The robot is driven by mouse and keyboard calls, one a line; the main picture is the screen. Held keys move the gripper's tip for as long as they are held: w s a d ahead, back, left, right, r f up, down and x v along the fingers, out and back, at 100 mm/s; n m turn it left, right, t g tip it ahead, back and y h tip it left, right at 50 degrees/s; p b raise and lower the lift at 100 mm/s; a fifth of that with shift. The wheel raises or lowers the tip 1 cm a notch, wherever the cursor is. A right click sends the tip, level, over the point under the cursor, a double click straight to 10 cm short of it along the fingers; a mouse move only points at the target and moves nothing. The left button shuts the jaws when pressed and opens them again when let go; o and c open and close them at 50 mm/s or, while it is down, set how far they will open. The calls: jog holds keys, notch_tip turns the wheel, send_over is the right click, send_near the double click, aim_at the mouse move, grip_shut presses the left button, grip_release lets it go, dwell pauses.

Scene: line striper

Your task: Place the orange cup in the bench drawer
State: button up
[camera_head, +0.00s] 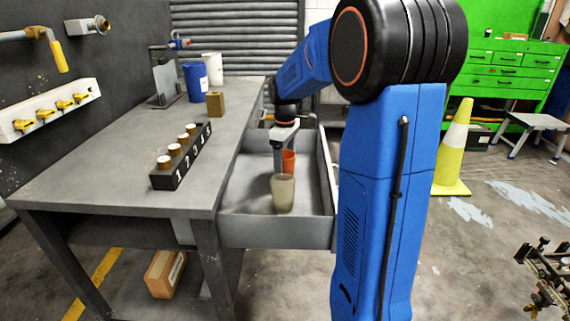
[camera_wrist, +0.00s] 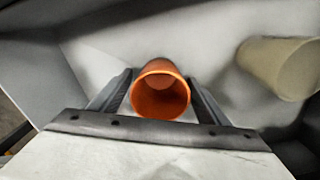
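The orange cup (camera_head: 288,161) is inside the pulled-out bench drawer (camera_head: 275,233), behind a beige cup in the head view. In the wrist view the orange cup (camera_wrist: 160,92) stands between the two fingers of my gripper (camera_wrist: 160,95), its open mouth facing the camera. My gripper (camera_head: 281,160) reaches down into the drawer from above. Narrow gaps seem to show between the fingers and the cup, but I cannot tell whether they touch it. The cup's base is hidden, so I cannot tell whether it rests on the drawer floor.
The beige cup (camera_head: 283,194) stands in the drawer near its front; it also shows in the wrist view (camera_wrist: 285,66). On the bench top (camera_head: 110,165) are a numbered rack (camera_head: 181,158), a brown block (camera_head: 215,104), a blue cup (camera_head: 195,82) and a white cup (camera_head: 213,69).

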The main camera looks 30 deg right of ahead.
jog(key=shift+r, duration=0.1)
notch_tip(320, 180, up, 12)
dwell(0.8)
dwell(0.4)
